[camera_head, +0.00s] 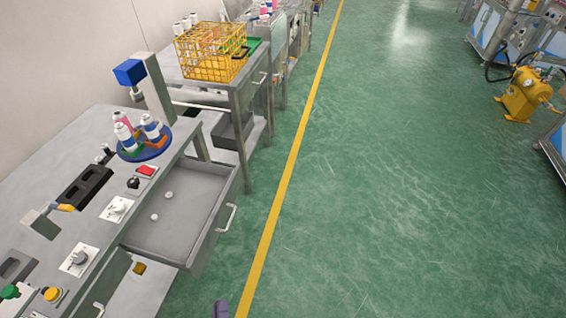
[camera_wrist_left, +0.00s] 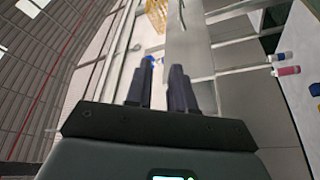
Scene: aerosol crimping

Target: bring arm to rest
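My left gripper (camera_wrist_left: 163,68) shows in the left wrist view as two dark fingers standing apart, with a clear gap and nothing held between them. In the head view only a small dark purple-grey part of it (camera_head: 221,308) shows at the bottom edge, over the floor beside the yellow line. It is clear of the workbench (camera_head: 60,150) there. The rest of the left arm is out of the head view. My right gripper is in neither view.
An open drawer (camera_head: 190,205) juts from the bench towards the aisle, with two small white pieces in it. A blue round holder (camera_head: 146,153) carries several bottles. A yellow wire basket (camera_head: 207,58) stands on the farther table. The green floor (camera_head: 390,200) to the right is free.

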